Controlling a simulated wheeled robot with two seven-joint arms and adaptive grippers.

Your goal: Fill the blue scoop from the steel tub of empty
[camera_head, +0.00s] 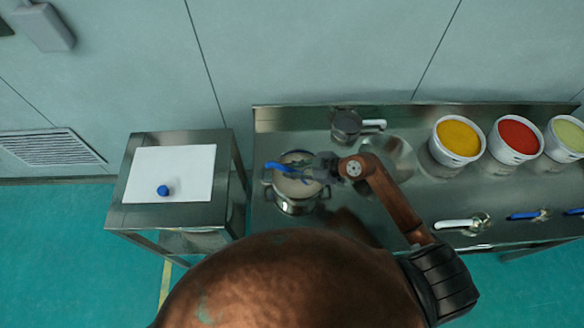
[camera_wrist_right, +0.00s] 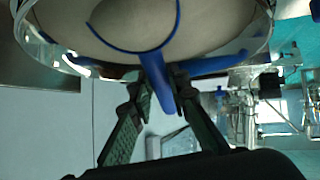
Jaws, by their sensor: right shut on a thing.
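The steel tub (camera_head: 298,203) stands on the steel bench and holds pale powder; its rim and contents also fill the top of the right wrist view. The blue scoop (camera_head: 279,167) is over the tub's mouth, with its handle toward my right gripper. My right gripper (camera_head: 322,167) is shut on the scoop's handle, and in the right wrist view the blue handle (camera_wrist_right: 162,82) sits between the two fingers. The scoop's blue rim curves against the pale powder there. I cannot tell how deep the bowl sits or how much it holds. My left gripper is not in view.
Right of the tub are a steel bowl (camera_head: 398,157) and a dark cup-like vessel (camera_head: 346,126). White buckets of yellow (camera_head: 457,138), red (camera_head: 519,136) and green material stand farther right. Several scoops lie along the bench front. A side table (camera_head: 125,214) holds a white sheet and blue knob.

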